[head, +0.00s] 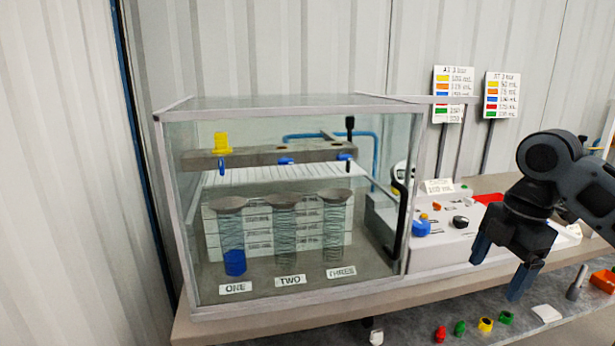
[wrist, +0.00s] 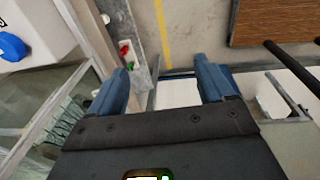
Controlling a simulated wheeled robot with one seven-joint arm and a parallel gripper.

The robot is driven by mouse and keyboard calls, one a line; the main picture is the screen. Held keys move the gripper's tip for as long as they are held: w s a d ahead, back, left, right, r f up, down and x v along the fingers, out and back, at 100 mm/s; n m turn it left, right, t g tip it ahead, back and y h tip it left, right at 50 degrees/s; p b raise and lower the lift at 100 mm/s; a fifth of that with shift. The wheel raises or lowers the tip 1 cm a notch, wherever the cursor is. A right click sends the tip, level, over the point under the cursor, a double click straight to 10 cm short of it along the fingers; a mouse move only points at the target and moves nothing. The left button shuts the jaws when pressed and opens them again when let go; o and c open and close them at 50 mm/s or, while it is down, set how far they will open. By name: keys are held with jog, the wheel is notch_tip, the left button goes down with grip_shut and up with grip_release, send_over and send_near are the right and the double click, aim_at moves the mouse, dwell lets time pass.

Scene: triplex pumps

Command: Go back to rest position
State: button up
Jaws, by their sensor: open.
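My gripper (head: 500,268) is at the right in the head view, in front of the white control panel and past the bench's front edge. Its blue fingers point down, apart, with nothing between them. In the wrist view my gripper (wrist: 168,88) also shows open and empty, above the floor. The glass cabinet (head: 290,103) stands on the bench to the left, holding three coiled columns labelled ONE, TWO and THREE. Blue liquid (head: 235,262) sits low in column ONE. A yellow fitting (head: 222,142) sits on the bar above it.
The white control panel (head: 450,245) with a blue knob (head: 421,229) stands right of the cabinet. Several coloured caps, including a yellow one (head: 486,324), lie on a lower shelf below the bench. Two colour-code signs (head: 453,90) stand behind. The wrist view shows a brown board (wrist: 270,22).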

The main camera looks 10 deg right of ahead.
jog(key=w+a+f+m+t+y, duration=0.2)
jog(key=w+a+t+y, duration=0.1)
jog(key=a, duration=0.7)
jog(key=w+a+f+m+t+y, duration=0.1)
jog(key=w+a+f+t+y, duration=0.15)
jog(key=a, duration=0.75)
jog(key=s+a+f+m+t+y, duration=0.1)
jog(key=s+a+f+m+t, duration=0.15)
jog(key=a+m, duration=0.2)
jog(key=s+a+f+m+t, duration=0.1)
jog(key=s+a+m+t, duration=0.25)
jog(key=a, duration=0.25)
jog(key=s+d+f+m+t+h, duration=0.1)
jog(key=s+d+f+m+h, duration=0.2)
jog(key=s, duration=0.8)
jog(key=s+d+f+m+t+h, duration=0.1)
jog(key=s+f+m+h, duration=0.25)
jog(key=s+m, duration=0.45)
jog(key=s+d+r+n, duration=0.1)
jog(key=s+d+r, duration=0.2)
jog(key=s, duration=0.6)
jog(key=s+d+r+n, duration=0.2)
jog(key=s+d+r, duration=0.1)
jog(key=s, duration=0.7)
jog(key=shift+s+d+r+n+h, duration=0.2)
jog(key=shift+s+d+n+h, duration=0.15)
jog(key=shift+d, duration=0.35)
